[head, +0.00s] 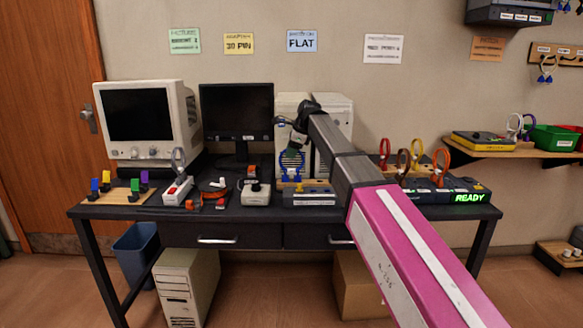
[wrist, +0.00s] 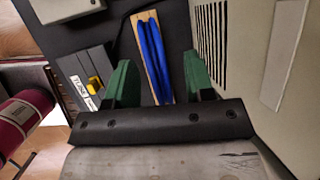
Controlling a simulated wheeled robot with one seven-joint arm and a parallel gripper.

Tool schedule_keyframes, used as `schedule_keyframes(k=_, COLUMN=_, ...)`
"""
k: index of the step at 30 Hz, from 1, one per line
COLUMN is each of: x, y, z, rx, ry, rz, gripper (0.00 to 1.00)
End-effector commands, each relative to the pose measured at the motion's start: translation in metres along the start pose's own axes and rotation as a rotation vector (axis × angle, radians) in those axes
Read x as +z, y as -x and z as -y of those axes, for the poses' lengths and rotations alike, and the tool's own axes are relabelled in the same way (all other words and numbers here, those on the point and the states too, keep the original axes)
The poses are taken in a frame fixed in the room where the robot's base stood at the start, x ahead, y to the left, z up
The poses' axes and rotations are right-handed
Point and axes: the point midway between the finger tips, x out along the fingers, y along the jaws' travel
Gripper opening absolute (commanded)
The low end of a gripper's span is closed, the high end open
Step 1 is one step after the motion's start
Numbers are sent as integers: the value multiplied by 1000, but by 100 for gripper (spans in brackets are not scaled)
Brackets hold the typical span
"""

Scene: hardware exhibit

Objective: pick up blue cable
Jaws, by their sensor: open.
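The blue cable (head: 291,164) stands as an upright loop on a small wooden block toward the back of the dark table, in front of a pale computer case. In the wrist view the blue cable (wrist: 152,50) shows as two long blue strands along a wooden strip. My gripper (wrist: 159,78) is open, with one green finger on each side of the cable's line. The fingers look empty and apart from the cable. In the head view my gripper (head: 291,146) is by the top of the loop, small and partly hidden by my arm.
A grey device with a yellow switch (wrist: 94,83) lies left of the cable, and a pale vented case (wrist: 232,45) rises close on the right. A black monitor (head: 237,112) stands to the left.

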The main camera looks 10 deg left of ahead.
Motion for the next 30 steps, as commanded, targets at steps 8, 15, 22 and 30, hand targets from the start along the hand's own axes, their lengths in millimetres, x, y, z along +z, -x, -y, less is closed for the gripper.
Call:
schedule_keyframes(k=8, x=0, y=0, z=0, rx=0, ry=0, rz=0, gripper=0)
schedule_keyframes(k=15, x=0, y=0, z=0, rx=-1, ry=-1, rz=1, gripper=0)
schedule_keyframes(k=22, x=3, y=7, z=2, rx=-3, ry=-1, rz=2, gripper=0)
schedule_keyframes(k=30, x=20, y=42, z=7, rx=-3, ry=1, rz=2, gripper=0)
